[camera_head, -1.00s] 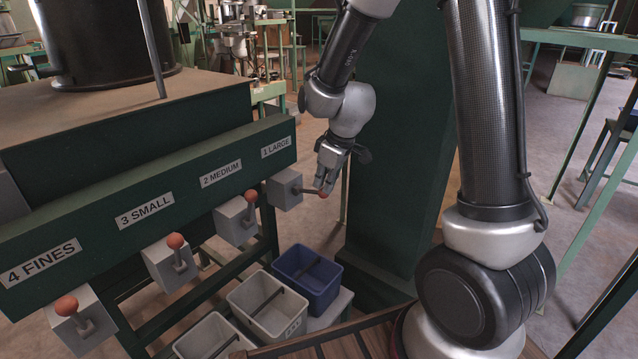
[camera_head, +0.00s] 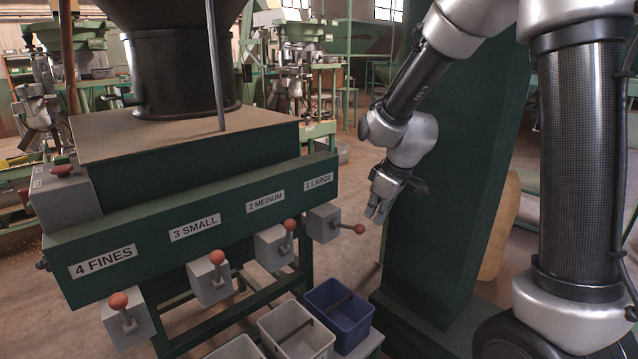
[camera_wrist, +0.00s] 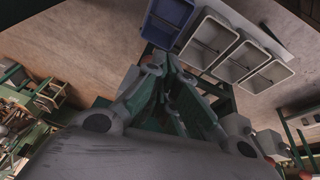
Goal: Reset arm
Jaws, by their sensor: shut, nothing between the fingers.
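My gripper (camera_head: 376,215) hangs at the end of my arm, right of the hopper machine. It is shut and empty, with its tips pointing down. It is a little right of and above the red knob (camera_head: 359,229) of the 1 LARGE lever and looks apart from it. That lever points right from its grey box (camera_head: 322,223). The 2 MEDIUM (camera_head: 288,225), 3 SMALL (camera_head: 217,257) and 4 FINES (camera_head: 119,300) knobs stand up at their boxes. In the wrist view my gripper (camera_wrist: 172,95) fills the middle.
A blue bin (camera_head: 338,338) and grey bins (camera_head: 303,348) stand below the levers; they also show in the wrist view, the blue bin (camera_wrist: 166,47) at top. A green column (camera_head: 440,230) stands close behind my arm. A red button box (camera_head: 62,195) is at left.

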